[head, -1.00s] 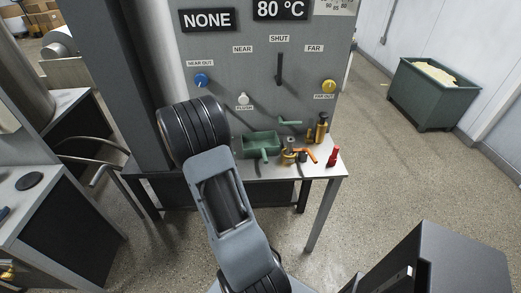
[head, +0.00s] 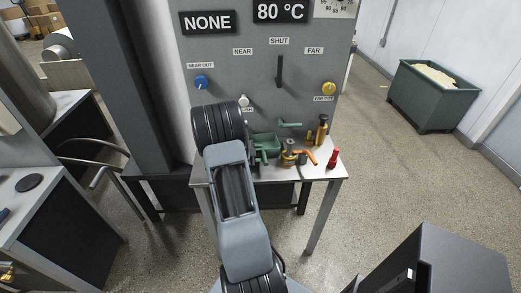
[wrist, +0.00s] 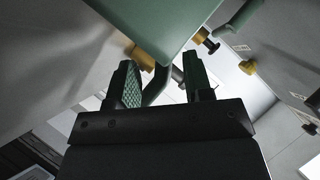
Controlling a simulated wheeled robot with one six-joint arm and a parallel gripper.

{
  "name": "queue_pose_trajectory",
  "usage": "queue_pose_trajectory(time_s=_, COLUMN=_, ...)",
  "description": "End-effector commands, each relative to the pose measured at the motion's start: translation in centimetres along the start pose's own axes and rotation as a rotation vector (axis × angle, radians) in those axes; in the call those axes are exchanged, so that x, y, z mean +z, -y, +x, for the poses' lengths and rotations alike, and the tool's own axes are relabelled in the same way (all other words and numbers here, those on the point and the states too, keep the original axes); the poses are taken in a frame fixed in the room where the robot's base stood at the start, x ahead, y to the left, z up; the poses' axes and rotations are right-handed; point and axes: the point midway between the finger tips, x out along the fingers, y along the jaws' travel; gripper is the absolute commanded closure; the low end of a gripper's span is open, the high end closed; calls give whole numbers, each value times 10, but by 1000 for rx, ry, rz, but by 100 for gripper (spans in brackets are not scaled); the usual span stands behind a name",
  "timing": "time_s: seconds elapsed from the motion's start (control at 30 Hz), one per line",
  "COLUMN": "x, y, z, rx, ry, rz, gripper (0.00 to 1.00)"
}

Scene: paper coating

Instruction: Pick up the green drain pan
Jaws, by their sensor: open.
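The green drain pan (head: 265,139) sits on the small table below the grey panel, partly hidden by my arm in the head view. In the wrist view its green side (wrist: 150,20) fills the top middle, just beyond my fingertips. My gripper (wrist: 160,72) is open, with its two fingers apart below the pan in that picture. A dark bent bar, which looks like the pan's handle (wrist: 160,84), shows between the fingers. I cannot tell whether either finger touches it. In the head view my wrist hides most of the gripper.
Right of the pan on the table (head: 325,168) lie brass fittings (head: 289,153), an orange-handled tool (head: 311,157), a yellow-black bottle-like item (head: 321,130) and a red item (head: 333,158). A green handle (head: 290,124) juts out above. The grey panel (head: 240,60) stands close behind.

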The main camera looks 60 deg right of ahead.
Motion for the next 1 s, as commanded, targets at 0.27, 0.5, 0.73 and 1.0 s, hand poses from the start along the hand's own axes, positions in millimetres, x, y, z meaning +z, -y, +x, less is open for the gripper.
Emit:
queue_pose_trajectory(time_s=0.27, x=0, y=0, z=26, rx=-1, ry=1, rz=0, gripper=53)
queue_pose_trajectory(time_s=0.5, x=0, y=0, z=27, rx=-1, ry=1, rz=0, gripper=53)
queue_pose_trajectory(time_s=0.73, x=0, y=0, z=26, rx=-1, ry=1, rz=0, gripper=74)
queue_pose_trajectory(time_s=1.0, x=0, y=-1, z=26, rx=1, ry=2, rz=-2, gripper=100)
